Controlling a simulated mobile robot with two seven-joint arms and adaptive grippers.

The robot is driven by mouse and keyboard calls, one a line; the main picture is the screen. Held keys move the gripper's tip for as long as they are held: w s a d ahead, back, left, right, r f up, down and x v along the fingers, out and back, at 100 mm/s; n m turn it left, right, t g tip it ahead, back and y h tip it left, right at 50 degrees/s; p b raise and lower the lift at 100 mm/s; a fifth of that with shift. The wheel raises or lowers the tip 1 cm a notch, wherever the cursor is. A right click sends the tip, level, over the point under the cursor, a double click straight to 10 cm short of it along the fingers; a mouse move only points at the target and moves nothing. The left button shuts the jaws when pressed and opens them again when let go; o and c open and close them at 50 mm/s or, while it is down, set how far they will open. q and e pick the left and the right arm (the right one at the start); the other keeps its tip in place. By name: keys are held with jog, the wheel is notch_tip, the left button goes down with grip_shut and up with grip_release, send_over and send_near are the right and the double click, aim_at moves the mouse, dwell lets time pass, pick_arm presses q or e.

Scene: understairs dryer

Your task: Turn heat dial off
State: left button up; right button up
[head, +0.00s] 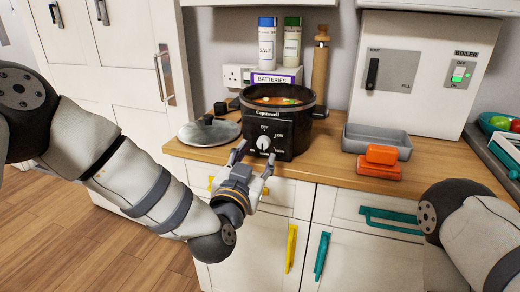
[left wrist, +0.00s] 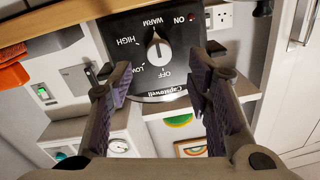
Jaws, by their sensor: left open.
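The black slow cooker (head: 280,122) stands on the wooden counter, full of food, with its front panel facing me. Its round heat dial (head: 263,143) is on that panel; the dial also shows, upside down, in the left wrist view (left wrist: 159,50), with OFF, LOW, HIGH and WARM printed around it. I cannot surely tell which mark the dial points to. My left gripper (head: 254,160) is open and empty, just in front of the panel. In the left wrist view its fingers (left wrist: 160,80) are spread on either side of the dial's line, apart from it. My right gripper is out of view.
A glass lid (head: 209,131) lies left of the cooker. A grey tray (head: 376,141) and orange blocks (head: 380,163) lie to the right. Salt and another shaker (head: 291,42) stand behind on a batteries box (head: 277,76). Drawers with coloured handles are below.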

aim_at(263, 145)
pick_arm(q)
jog(key=x, duration=0.4)
jog(key=shift+w+d+f+b, duration=0.1)
jog(key=shift+w+f+b, duration=0.15)
jog(key=shift+b, duration=0.05)
jog(key=shift+w+d+r, duration=0.1)
jog(key=shift+w+r, duration=0.1)
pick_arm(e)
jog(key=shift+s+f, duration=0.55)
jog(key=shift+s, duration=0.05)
pick_arm(q)
jog(key=shift+c, duration=0.6)
grip_shut()
